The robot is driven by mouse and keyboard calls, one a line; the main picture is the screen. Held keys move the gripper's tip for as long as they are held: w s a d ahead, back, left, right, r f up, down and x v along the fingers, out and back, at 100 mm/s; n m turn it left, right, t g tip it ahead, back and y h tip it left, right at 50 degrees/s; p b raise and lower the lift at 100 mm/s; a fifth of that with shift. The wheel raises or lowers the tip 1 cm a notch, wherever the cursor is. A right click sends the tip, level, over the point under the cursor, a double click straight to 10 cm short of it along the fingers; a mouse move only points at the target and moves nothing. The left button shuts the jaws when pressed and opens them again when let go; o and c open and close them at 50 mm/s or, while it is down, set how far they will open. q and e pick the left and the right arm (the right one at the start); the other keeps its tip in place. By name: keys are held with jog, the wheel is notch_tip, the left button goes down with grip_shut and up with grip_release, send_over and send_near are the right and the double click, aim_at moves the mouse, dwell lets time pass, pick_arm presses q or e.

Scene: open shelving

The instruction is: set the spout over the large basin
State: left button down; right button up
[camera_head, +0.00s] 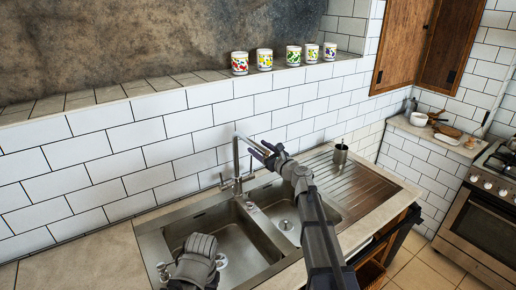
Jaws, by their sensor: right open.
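The metal faucet (237,168) stands upright behind the sink. Its thin spout (248,141) runs from the top of the column rightward to my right gripper. The large basin (228,236) is on the left and the smaller basin (287,222) on the right. My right gripper (262,153) is open at the spout's outer end; whether it touches the spout is unclear. It hides the spout's tip. My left gripper (199,264) is low at the large basin's front left; its jaws cannot be made out.
A metal cup (340,154) stands behind the ribbed drainboard (350,188). Several patterned mugs (293,56) line the ledge above the tiled wall. Bare counter (85,262) lies left of the sink. A stove (487,205) is at far right. My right arm crosses the smaller basin.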

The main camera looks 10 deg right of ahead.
jog(key=shift+w+a, duration=0.25)
jog(key=shift+w, duration=0.3)
grip_shut()
jog(key=shift+s, duration=0.1)
dwell(0.9)
